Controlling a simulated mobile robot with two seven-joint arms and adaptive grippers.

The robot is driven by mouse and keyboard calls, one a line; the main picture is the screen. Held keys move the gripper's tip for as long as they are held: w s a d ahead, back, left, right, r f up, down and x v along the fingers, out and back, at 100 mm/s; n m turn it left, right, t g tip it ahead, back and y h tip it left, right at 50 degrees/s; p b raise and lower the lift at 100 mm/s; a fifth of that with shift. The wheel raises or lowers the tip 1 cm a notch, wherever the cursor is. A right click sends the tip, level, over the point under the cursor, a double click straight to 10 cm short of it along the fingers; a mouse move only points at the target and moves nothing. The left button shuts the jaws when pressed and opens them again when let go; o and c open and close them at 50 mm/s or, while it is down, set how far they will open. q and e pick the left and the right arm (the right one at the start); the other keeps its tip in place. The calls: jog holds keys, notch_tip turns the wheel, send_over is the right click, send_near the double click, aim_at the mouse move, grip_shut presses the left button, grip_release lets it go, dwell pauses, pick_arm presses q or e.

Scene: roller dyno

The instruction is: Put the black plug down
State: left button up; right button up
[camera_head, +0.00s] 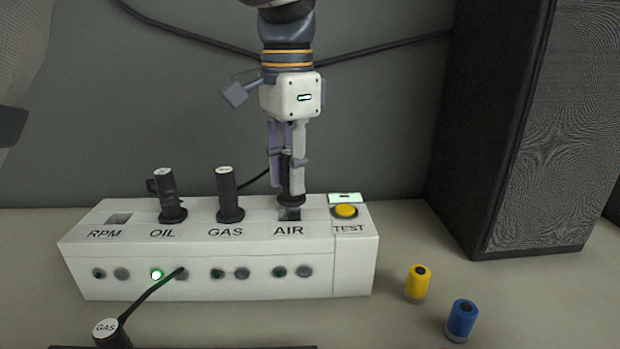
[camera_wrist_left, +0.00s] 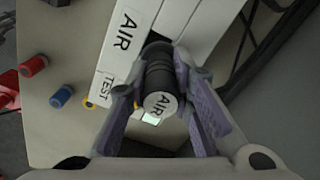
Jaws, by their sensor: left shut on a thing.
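A black plug with a white AIR label (camera_wrist_left: 160,103) is held between the fingers of my left gripper (camera_head: 288,165). In the head view the plug's dark lower end (camera_head: 291,198) is upright, right at the AIR socket (camera_head: 289,214) of the white box (camera_head: 215,280). The dark socket opening still shows below it; I cannot tell whether the tip is inside. The left gripper is shut on the plug, and its fingers hide part of the body. My right gripper is not in view.
Black plugs stand in the OIL (camera_head: 165,195) and GAS (camera_head: 229,195) sockets; the RPM socket (camera_head: 120,219) is empty. Yellow (camera_head: 418,284) and blue (camera_head: 462,320) cylinders stand right. A dark speaker-like cabinet (camera_head: 490,120) stands behind.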

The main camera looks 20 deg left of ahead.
pick_arm(q)
jog(key=shift+s+a+f, duration=0.1)
jog(key=shift+s+f, duration=0.5)
jog(key=shift+f, duration=0.1)
grip_shut()
jog(key=o, duration=0.5)
grip_release()
jog(key=shift+s, duration=0.1)
jog(key=o, duration=0.5)
jog(key=shift+w, duration=0.25)
jog(key=shift+c, duration=0.2)
jog(key=shift+w+f, duration=0.1)
jog(key=shift+w, duration=0.1)
jog(key=shift+s, duration=0.15)
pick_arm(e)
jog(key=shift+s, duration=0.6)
pick_arm(q)
jog(key=shift+r, duration=0.2)
notch_tip(320, 180, up, 11)
jog(key=shift+r+b, duration=0.1)
jog(key=shift+b, duration=0.45)
jog(key=shift+r, duration=0.3)
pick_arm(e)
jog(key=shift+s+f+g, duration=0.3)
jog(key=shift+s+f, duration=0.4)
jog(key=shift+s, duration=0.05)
